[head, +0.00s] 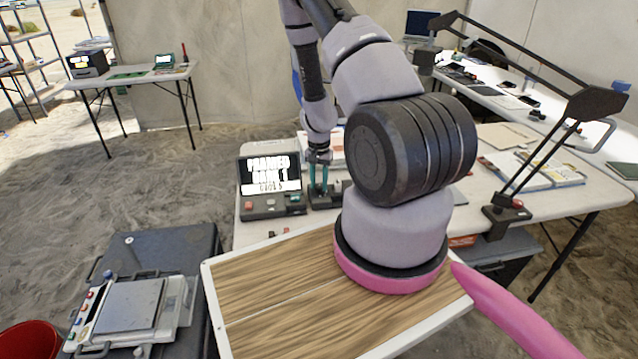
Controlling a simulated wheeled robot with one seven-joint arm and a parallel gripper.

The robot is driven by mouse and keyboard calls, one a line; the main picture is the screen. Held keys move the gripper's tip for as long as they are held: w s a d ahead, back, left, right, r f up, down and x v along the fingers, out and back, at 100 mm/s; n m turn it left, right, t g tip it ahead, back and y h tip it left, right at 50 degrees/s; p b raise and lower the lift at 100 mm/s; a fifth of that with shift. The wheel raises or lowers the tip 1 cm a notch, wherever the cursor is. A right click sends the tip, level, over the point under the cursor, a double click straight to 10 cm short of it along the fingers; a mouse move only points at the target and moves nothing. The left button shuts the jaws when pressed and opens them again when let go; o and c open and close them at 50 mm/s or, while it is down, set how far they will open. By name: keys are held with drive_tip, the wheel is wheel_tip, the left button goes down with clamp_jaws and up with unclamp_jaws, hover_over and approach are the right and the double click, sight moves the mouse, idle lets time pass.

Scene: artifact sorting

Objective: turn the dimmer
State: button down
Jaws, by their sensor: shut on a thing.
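My gripper (318,188) points down with its teal fingers over a small dark box (328,201) on the white table, just right of the screen device. I take this box to be the dimmer. The fingers are closed around a small part at its top, which is too small and covered to make out. My arm comes down from the top and hides part of the table to the right of the gripper.
The screen device (270,184), with coloured buttons, stands left of the gripper. A desk lamp (507,211) stands at right. The wood-topped surface (285,285) in front is bare. A black case with a scale (130,305) is at lower left.

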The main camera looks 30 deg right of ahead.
sight(319, 186)
drive_tip(key=m, duration=0.5)
drive_tip(key=shift+m, duration=0.4)
idle(0.3)
drive_tip(key=c, duration=0.6)
unclamp_jaws()
wheel_tip(319, 186, up, 11)
drive_tip(key=shift+f, duration=0.1)
